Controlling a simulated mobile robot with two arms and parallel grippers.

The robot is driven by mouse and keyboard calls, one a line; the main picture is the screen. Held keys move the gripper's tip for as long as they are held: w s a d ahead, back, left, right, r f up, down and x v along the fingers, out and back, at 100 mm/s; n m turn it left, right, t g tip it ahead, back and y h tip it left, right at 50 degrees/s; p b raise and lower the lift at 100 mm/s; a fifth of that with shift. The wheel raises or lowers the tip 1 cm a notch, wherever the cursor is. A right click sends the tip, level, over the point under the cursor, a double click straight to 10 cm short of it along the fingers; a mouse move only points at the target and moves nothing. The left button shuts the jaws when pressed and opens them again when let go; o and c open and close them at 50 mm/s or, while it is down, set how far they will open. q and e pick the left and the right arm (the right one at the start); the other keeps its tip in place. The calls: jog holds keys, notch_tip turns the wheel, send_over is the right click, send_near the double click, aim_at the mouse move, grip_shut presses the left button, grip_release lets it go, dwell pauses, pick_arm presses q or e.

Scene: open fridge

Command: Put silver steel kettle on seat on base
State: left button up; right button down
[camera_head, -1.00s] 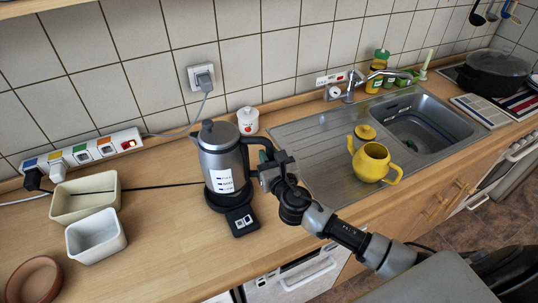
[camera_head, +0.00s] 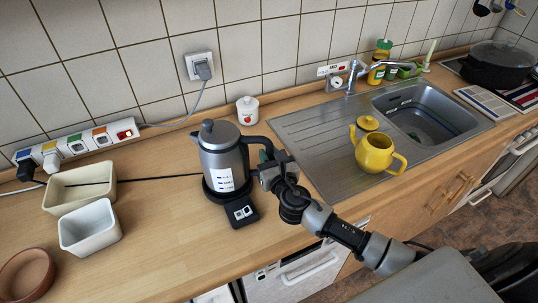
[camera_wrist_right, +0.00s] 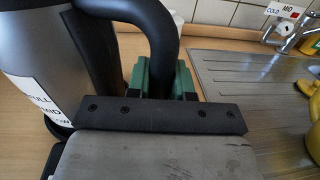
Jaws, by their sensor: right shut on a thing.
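My right gripper (camera_head: 268,168) is shut on the kettle's black handle (camera_head: 250,141), on the right side of the kettle. In the right wrist view the handle (camera_wrist_right: 165,40) comes down between green finger pads (camera_wrist_right: 163,78), and the kettle body (camera_wrist_right: 40,55) fills the left. My left gripper is out of view.
A white lidded jar (camera_head: 247,111) is behind the kettle. A yellow teapot (camera_head: 376,153) stands on the steel sink unit (camera_head: 310,143) to the right. A power strip (camera_head: 85,143) lies along the wall.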

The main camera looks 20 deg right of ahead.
jog(key=shift+f+b, duration=0.45)
jog(key=shift+b, duration=0.05)
dwell(0.3)
jog(key=c, duration=0.9)
grip_release()
jog(key=shift+f, duration=0.2)
jog(key=s, duration=0.3)
jog(key=s+b, duration=0.1)
jog(key=s, duration=0.3)
jog(key=s+b, duration=0.1)
jog(key=s, duration=0.3)
jog(key=shift+a+r, duration=0.1)
jog(key=shift+a, duration=0.15)
jog(key=shift+w, duration=0.1)
